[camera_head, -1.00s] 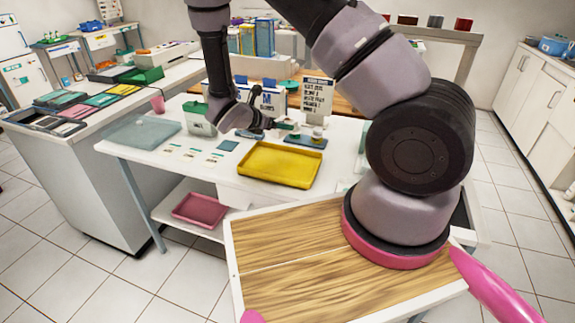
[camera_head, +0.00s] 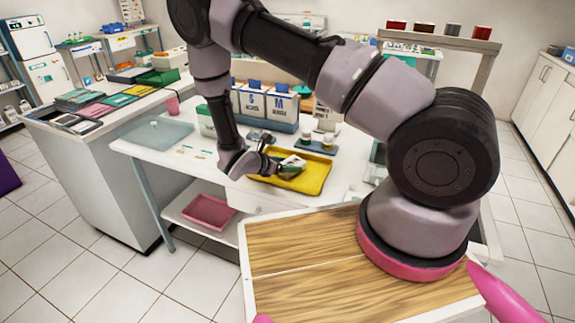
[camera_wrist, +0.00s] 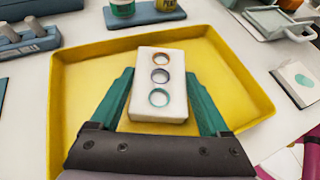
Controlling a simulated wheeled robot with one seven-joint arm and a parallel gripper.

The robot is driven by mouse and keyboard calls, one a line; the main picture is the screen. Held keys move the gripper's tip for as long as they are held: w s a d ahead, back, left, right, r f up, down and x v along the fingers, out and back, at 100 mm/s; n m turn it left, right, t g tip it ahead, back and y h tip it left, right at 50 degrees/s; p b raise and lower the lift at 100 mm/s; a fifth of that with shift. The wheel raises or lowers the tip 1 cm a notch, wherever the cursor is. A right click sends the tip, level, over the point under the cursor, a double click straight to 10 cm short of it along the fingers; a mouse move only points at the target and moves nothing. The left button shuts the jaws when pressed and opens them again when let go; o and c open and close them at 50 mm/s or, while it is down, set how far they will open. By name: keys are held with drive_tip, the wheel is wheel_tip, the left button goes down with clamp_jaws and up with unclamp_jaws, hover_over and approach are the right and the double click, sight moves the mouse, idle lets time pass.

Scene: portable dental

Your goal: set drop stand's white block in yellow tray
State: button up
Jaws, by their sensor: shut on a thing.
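The white block (camera_wrist: 160,98) carries three rings, orange, dark and teal, on its face. My gripper (camera_wrist: 160,110) is shut on it, with a green finger on each side. In the head view the white block (camera_head: 294,161) shows small between the fingers of my gripper (camera_head: 288,168). The yellow tray (camera_wrist: 235,100) lies behind and around the block in the wrist view, and it also shows in the head view (camera_head: 318,184). The block is over the tray; whether it touches the tray floor I cannot tell.
A blue stand with small jars (camera_head: 318,143) is just behind the tray. Boxes marked S and M (camera_head: 265,103) stand farther back. A translucent teal tray (camera_head: 160,131) lies at the left. A pink tray (camera_head: 209,211) is on the shelf below.

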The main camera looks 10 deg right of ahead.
drive_tip(key=o, duration=1.4)
